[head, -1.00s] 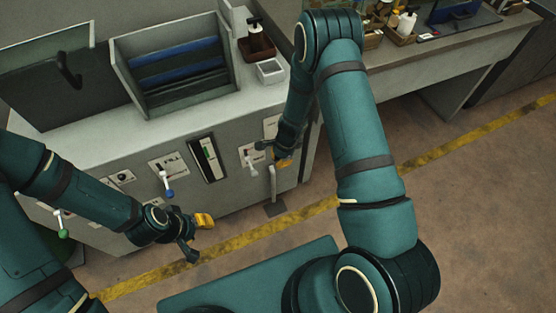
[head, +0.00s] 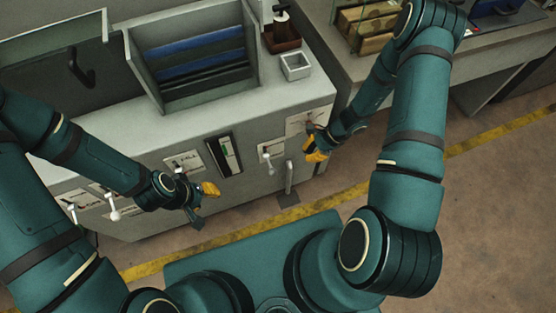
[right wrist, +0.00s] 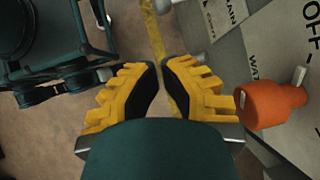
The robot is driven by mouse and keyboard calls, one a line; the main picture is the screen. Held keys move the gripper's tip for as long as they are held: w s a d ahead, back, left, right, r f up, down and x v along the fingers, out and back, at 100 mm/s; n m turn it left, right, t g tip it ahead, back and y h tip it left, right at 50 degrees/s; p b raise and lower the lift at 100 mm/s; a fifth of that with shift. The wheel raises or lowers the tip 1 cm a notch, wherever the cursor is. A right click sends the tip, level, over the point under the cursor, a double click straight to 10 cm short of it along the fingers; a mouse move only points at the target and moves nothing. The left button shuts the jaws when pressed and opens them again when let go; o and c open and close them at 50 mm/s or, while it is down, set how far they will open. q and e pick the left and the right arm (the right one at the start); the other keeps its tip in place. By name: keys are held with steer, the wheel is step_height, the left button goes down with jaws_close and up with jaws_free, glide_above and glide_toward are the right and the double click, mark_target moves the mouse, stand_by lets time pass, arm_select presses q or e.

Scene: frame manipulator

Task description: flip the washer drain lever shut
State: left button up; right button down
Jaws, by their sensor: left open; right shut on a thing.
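An orange-ended lever (right wrist: 268,103) stands out from a pale panel in the right wrist view, just right of my right gripper's fingers. "OFF" and part of a "DRAIN" label are printed on the panels there. My right gripper (right wrist: 168,78) has its yellow fingers drawn close together; what they close on cannot be made out, and the orange end is outside them. In the head view this gripper (head: 314,146) is at the rightmost panel (head: 309,119) and hides its lever. My left gripper (head: 206,200) is open and empty before the cabinet front.
A pale lever (head: 267,160) and a grey upright handle (head: 289,177) are left of my right gripper. More levers (head: 113,212) are farther left. A slotted bin (head: 192,58) and small white tray (head: 296,66) stand on top. Floor before the cabinet is open.

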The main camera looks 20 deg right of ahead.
mark_target(273, 172)
steer(key=shift+r, duration=0.1)
stand_by(0.3)
steer(key=a+b+x, duration=0.1)
steer(key=b+x, duration=0.1)
steer(key=x, duration=1.1)
steer(key=shift+w+a+b, duration=0.2)
steer(key=shift+a+b, duration=0.05)
steer(key=shift+b, duration=0.15)
steer(key=shift+r, duration=0.1)
